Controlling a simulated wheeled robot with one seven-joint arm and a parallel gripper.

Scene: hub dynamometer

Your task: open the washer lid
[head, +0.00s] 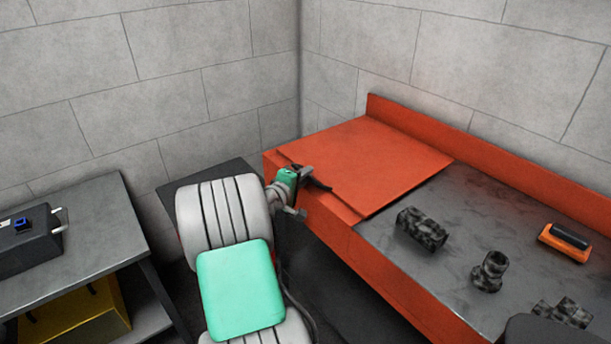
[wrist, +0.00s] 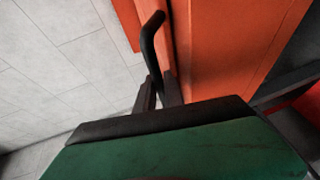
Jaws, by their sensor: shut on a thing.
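The washer is an orange cabinet (head: 340,240), and its orange lid (head: 385,160) lies flat or nearly flat over the left part of the top. The lid also fills the upper middle of the wrist view (wrist: 230,45). A black bent bar handle (wrist: 149,40) runs along the lid's edge. My gripper (head: 308,180) is at the lid's near left edge in the head view. In the wrist view my gripper's dark fingers (wrist: 159,92) are shut on the lower part of the handle. The exact contact is partly hidden by the green gripper body.
Dirty dark metal parts (head: 422,229) and an orange-and-black brush-like item (head: 566,241) lie on the grey worktop right of the lid. A dark bench (head: 75,215) with a black box (head: 25,245) stands left. Block walls close off the back.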

